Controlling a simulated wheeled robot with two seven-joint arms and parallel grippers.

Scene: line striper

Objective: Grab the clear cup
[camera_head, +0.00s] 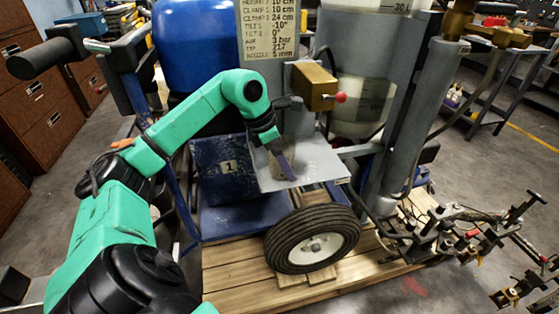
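My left gripper (277,160) points down over the grey metal shelf on the front of the striper machine. One purple finger shows clearly, reaching close to the shelf surface. A faint, see-through shape that looks like the clear cup (264,163) is right beside that finger, on the shelf's left part. Its outline is hard to make out, and the finger and wrist partly cover it. I cannot tell whether the fingers touch it or how far apart they are. My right gripper is not in view.
The grey shelf (318,172) has free room to the right of the gripper. A brass-coloured box with a red knob (314,87) sits above it. A blue box marked 1 (222,172) stands left, a black tire (312,239) below, and a grey post (408,110) right.

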